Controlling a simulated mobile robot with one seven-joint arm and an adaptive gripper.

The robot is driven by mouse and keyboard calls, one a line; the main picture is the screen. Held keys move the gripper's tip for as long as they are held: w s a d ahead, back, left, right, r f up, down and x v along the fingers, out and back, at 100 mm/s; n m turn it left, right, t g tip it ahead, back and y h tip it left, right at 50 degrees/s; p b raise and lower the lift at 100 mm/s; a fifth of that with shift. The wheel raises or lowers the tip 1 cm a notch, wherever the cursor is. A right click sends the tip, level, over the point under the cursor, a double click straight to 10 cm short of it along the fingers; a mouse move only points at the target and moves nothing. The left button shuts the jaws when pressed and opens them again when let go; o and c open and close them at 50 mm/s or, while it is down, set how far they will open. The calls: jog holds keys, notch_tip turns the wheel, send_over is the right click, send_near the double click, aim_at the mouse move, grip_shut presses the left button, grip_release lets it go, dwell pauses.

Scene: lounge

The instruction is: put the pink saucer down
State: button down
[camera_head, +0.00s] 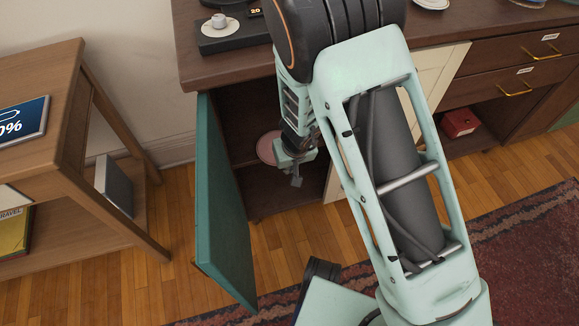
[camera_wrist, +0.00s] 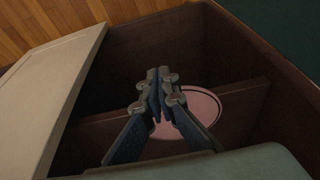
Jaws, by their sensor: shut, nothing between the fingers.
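The pink saucer (camera_head: 266,148) lies inside the open cabinet, partly hidden behind my gripper (camera_head: 296,181) in the head view. In the wrist view the saucer (camera_wrist: 204,103), pink with a dark ring near its rim, lies flat on a brown board inside the cabinet. My gripper (camera_wrist: 158,82) is shut and empty, its fingers crossing in front of the saucer's left part. I cannot tell whether the fingers touch it.
The green cabinet door (camera_head: 224,205) stands open on the left, and a cream door panel (camera_wrist: 55,90) borders the opening. A wooden side table (camera_head: 75,150) stands farther left. Wooden floor (camera_head: 280,240) is clear before the cabinet.

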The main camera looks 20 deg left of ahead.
aim_at(265, 152)
jog(key=w+p, duration=0.1)
jog(key=a+p, duration=0.1)
jog(key=p, duration=0.1)
jog(key=shift+w+a+r, duration=0.3)
jog(key=shift+w, duration=0.1)
jog(key=shift+w+a+f+p, duration=0.15)
jog(key=shift+w+a+p, duration=0.25)
jog(key=shift+w, duration=0.1)
jog(key=shift+w+a+f, duration=0.1)
